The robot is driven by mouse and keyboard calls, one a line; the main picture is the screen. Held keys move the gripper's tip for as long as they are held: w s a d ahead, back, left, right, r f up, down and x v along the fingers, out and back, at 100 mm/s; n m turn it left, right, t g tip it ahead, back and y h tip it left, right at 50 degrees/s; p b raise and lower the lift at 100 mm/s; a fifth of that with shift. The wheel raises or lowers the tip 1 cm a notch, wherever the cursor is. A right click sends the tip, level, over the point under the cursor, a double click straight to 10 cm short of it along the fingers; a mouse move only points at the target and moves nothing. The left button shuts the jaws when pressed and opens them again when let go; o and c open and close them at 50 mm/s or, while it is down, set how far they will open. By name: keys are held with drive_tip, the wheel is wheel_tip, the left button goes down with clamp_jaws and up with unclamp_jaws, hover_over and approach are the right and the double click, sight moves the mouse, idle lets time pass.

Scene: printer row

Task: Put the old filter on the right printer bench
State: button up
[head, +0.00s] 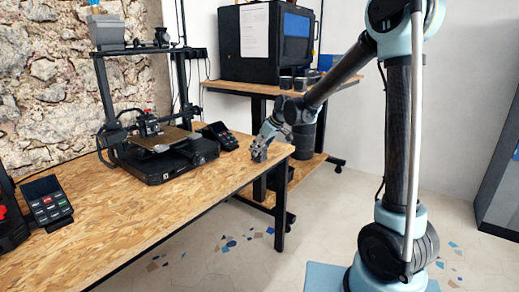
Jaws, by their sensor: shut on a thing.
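My gripper (263,145) is small in the head view, at the right end of the near wooden bench (130,228). It points down and is shut on a small grey thing (259,156), which may be the old filter. The fingers hide part of it. The grey thing is low at the bench top near its right edge; I cannot tell whether it touches the wood.
An open-frame printer (165,165) stands on the bench, with a small control screen (222,137) left of my gripper. Another keypad unit (46,204) is at far left. A black enclosed printer (262,42) stands on a second bench (240,88) behind.

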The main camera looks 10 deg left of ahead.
drive_tip(key=o, duration=1.1)
drive_tip(key=v, duration=1.2)
drive_tip(key=s+d+f+m+h, duration=0.15)
drive_tip(key=s+d, duration=0.25)
drive_tip(key=d, duration=0.4)
drive_tip(key=s+d+f+m+h, duration=0.1)
drive_tip(key=s+d+m, duration=0.25)
drive_tip(key=d, duration=0.45)
drive_tip(key=s+d+f+m+h, duration=0.1)
drive_tip(key=s+d, duration=0.3)
drive_tip(key=d, duration=0.4)
drive_tip(key=s+d+f+m+h, duration=0.1)
drive_tip(key=s+d+f+m, duration=0.2)
drive_tip(key=s+d+f, duration=0.3)
drive_tip(key=s+d+f+m+h, duration=0.1)
drive_tip(key=s+d+f+m, duration=0.3)
drive_tip(key=s+d, duration=0.5)
drive_tip(key=s+f, duration=0.2)
drive_tip(key=shift+s+d+h, duration=0.2)
drive_tip(key=shift+s+h, duration=0.1)
drive_tip(key=shift+h, duration=0.05)
